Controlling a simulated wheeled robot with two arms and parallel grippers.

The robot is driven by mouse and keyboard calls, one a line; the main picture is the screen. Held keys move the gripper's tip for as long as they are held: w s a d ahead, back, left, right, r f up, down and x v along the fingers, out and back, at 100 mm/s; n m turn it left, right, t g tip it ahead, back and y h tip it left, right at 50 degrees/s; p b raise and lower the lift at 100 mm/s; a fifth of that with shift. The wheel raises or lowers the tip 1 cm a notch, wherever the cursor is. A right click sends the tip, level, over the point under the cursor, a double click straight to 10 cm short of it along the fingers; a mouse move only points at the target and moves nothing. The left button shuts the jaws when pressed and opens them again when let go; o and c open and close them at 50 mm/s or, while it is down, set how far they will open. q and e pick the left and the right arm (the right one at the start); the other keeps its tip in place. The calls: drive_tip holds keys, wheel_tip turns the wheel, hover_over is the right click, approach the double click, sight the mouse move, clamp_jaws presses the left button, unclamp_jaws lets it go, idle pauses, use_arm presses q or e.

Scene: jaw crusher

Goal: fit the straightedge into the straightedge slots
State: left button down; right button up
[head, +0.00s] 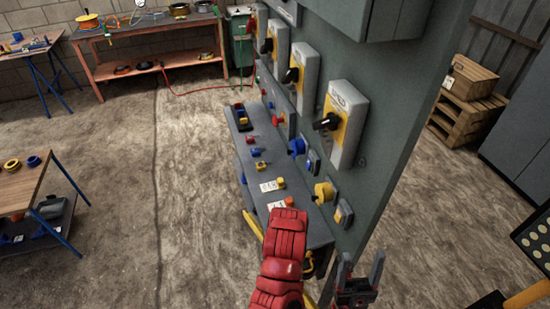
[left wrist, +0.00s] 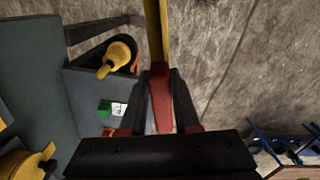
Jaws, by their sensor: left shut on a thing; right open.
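In the left wrist view my left gripper (left wrist: 162,80) is shut on a long bar, which I take as the straightedge (left wrist: 155,35). The bar is yellow towards the top edge and red between the fingers. In the head view a yellow strip (head: 253,224) shows beside my red arm, at the console's near end; I cannot tell if it is the same bar. My left gripper is hidden there. My right gripper (head: 361,262) is open and empty at the bottom, beside the grey panel's lower edge. I cannot make out the straightedge slots.
The grey console (head: 240,160) with coloured buttons joins the tall panel (head: 390,130) with its switch boxes. A yellow knob (left wrist: 118,55) and green button (left wrist: 104,107) are close to my left gripper. A wooden table (head: 25,185) stands left. Bare floor (head: 130,210) lies between.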

use_arm(q)
drive_tip(key=w+a+r+m+b, duration=0.1)
drive_tip(key=w+r+m+b, duration=0.1)
drive_tip(key=w+r, duration=0.45)
drive_tip(key=w+a+r+m+b, duration=0.15)
drive_tip(key=w+r, duration=0.25)
drive_tip(key=w, duration=0.5)
drive_tip(key=w+a+r+m+b, duration=0.1)
drive_tip(key=a+r, duration=0.3)
drive_tip(key=a, duration=0.5)
drive_tip(key=w+a+r+m+b, duration=0.1)
drive_tip(key=a+r+m+b, duration=0.1)
drive_tip(key=a+r, duration=0.3)
drive_tip(key=a, duration=0.3)
drive_tip(key=shift+w+a+b, duration=0.3)
drive_tip(key=shift+a, duration=0.1)
